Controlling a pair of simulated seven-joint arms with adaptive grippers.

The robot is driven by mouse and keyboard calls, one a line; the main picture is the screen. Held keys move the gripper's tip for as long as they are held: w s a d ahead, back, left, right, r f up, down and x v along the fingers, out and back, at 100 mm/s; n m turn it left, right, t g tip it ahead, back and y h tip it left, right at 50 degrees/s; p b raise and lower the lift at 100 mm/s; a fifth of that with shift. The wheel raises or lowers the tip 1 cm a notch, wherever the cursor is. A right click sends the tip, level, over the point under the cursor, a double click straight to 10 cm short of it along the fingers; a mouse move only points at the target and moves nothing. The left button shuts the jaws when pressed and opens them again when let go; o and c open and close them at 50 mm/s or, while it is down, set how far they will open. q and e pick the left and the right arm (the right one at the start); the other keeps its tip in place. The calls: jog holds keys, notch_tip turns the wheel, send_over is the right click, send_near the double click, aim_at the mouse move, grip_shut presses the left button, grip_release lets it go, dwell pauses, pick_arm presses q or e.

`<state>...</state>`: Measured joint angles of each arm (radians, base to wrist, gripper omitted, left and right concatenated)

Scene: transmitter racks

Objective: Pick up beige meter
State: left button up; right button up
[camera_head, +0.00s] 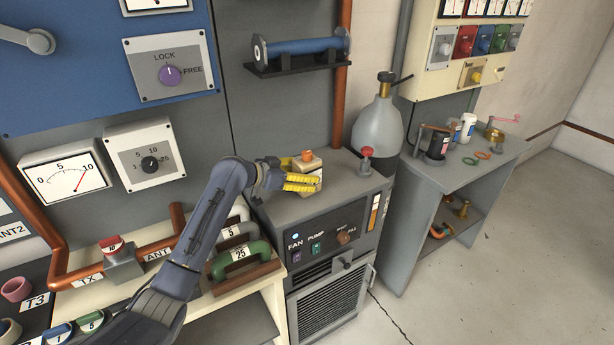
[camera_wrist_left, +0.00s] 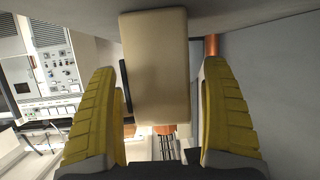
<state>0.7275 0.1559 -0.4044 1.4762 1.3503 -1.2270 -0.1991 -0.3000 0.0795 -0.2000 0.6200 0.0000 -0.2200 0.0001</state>
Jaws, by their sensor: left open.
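The beige meter (camera_head: 308,174) is a small beige block standing on top of the grey cabinet with the FAN and PUMP switches. In the left wrist view the beige meter (camera_wrist_left: 156,62) shows as a plain beige box between the two yellow fingers. My left gripper (camera_head: 301,183) has its yellow fingers at the meter, partly covering it in the head view. In the left wrist view the gripper (camera_wrist_left: 162,120) is open, with a gap on both sides of the meter. My right gripper is not in view.
The grey cabinet (camera_head: 340,205) has a red valve handle (camera_head: 367,153) at its right. An orange-topped thing (camera_head: 307,156) shows just above the fingers. A grey bottle (camera_head: 378,125) stands behind. Numbered handles (camera_head: 240,255) sit at the left.

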pick_arm(q)
jog(key=shift+x, duration=1)
jog(key=c, duration=1.6)
